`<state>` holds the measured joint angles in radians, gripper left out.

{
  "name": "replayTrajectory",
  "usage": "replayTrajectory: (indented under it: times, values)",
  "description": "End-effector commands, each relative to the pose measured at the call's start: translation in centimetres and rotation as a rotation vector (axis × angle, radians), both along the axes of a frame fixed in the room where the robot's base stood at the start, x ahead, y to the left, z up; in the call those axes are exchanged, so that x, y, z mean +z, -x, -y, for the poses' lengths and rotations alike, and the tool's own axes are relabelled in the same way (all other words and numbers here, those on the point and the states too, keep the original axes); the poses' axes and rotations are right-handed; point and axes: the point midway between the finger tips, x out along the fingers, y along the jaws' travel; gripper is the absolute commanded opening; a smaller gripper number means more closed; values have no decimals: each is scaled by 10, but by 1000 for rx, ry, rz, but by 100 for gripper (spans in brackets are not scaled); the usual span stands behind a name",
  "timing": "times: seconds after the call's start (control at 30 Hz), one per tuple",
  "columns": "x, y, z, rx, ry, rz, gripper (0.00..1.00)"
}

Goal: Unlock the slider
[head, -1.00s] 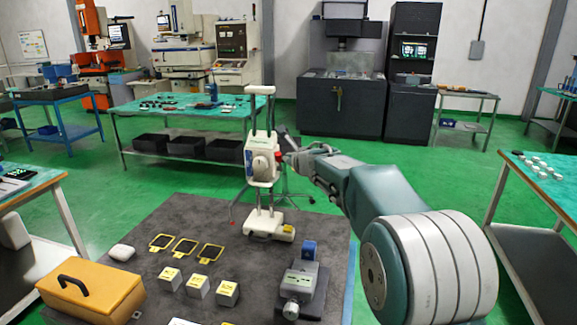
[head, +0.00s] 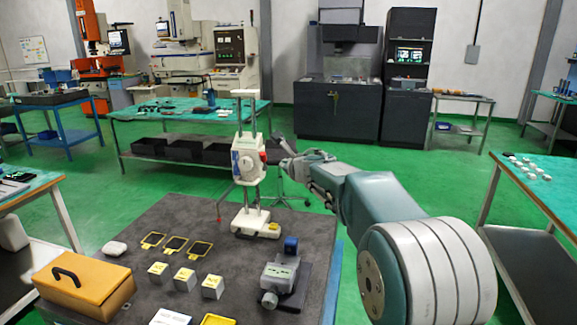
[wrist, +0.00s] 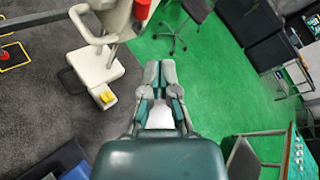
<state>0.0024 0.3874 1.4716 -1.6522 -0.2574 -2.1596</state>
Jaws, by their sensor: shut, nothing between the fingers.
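The slider (head: 247,165) is a white carriage with a round dial, carried upright on a twin-rod stand on the grey mat. A red knob (head: 264,156) sits on its right side. The red knob also shows at the top edge of the wrist view (wrist: 142,9). The stand's white base (wrist: 100,72) and a yellow part on it (wrist: 108,97) are at upper left there. My gripper (head: 283,149) is just right of the red knob in the head view. In the wrist view my gripper (wrist: 159,66) is shut and empty, below the knob and apart from it.
The mat holds a grey vise-like block (head: 281,277), several small cubes, yellow-framed plates and an orange box (head: 84,281). A stool (wrist: 178,30) stands on the green floor beyond.

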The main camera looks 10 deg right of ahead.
Motion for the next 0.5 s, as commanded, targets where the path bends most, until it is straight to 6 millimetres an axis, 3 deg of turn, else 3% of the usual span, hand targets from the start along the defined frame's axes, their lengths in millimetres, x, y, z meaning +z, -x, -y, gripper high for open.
replayTrajectory:
  times: [0.5]
  values:
    - [38, 59, 32, -1, -7, 1, 0]
